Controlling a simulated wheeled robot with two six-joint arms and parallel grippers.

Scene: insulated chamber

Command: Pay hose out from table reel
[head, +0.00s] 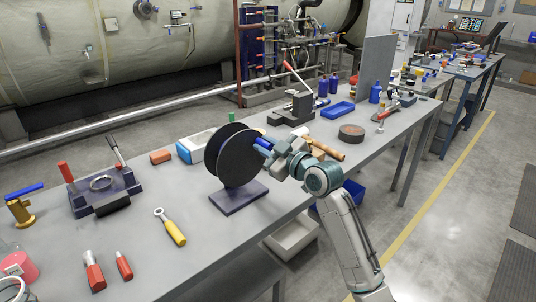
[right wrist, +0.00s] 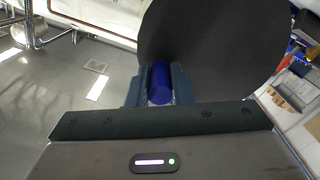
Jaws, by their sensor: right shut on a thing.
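The table reel has two large dark discs (head: 240,158) standing upright on a purple base plate (head: 238,198) on the grey workbench. A dark disc (right wrist: 215,45) also fills the upper middle of the right wrist view. My right gripper (head: 268,146) is at the right side of the reel, shut on a blue cylindrical handle. The blue handle (right wrist: 160,82) sits between the two fingers in the right wrist view, close to the disc. I cannot make out any hose on the reel; the space between the discs is mostly hidden. My left gripper is not in view.
A purple fixture (head: 103,192) with a ring stands at the left of the bench (head: 150,270). A yellow-handled tool (head: 170,228) and red-handled tools (head: 94,272) lie in front. A blue-and-white box (head: 197,146) is behind the reel. A dark round puck (head: 351,133) lies to the right.

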